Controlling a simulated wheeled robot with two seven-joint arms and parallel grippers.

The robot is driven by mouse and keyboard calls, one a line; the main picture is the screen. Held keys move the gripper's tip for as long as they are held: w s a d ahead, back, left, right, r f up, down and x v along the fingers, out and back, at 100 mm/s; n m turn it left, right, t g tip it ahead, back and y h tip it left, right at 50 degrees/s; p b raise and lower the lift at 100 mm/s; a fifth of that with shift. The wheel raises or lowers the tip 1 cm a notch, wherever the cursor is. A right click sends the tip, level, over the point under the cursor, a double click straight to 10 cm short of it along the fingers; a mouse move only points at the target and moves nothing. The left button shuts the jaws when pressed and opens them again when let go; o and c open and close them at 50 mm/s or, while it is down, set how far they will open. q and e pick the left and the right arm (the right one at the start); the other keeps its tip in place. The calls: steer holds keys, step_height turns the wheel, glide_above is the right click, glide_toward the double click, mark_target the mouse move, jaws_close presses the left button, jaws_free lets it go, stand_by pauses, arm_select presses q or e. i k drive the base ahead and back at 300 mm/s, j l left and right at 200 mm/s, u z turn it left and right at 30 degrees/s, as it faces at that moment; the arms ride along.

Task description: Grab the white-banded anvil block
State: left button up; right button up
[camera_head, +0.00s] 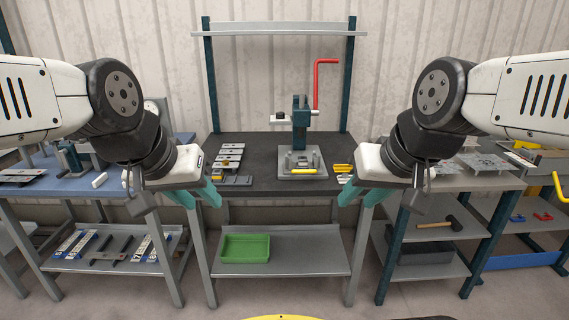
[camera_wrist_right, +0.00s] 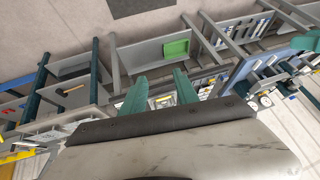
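On the dark middle bench, a row of several grey bars with light faces (camera_head: 230,155) lies left of the press. Blocks with yellow bands (camera_head: 343,168) lie right of the press. I cannot tell for sure which piece is the white-banded anvil block at this size. My left gripper (camera_head: 200,194) has its teal fingers apart and is empty in front of the bench's left side. My right gripper (camera_head: 360,194) is in front of the bench's right side. In the right wrist view the right fingers (camera_wrist_right: 162,86) are apart with nothing between them.
A press with a red handle (camera_head: 316,80) stands at the bench's middle, on a grey base plate (camera_head: 300,162). A green tray (camera_head: 245,248) sits on the lower shelf. A blue table stands left, and a grey table with a hammer (camera_head: 440,223) on its shelf stands right.

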mark_target(302, 160)
steer(key=i+j, duration=0.15)
steer(key=i, duration=0.3)
steer(key=i+j, duration=0.15)
steer(key=i, duration=0.35)
steer(key=i+j, duration=0.15)
steer(key=i, duration=0.3)
steer(key=z, duration=0.05)
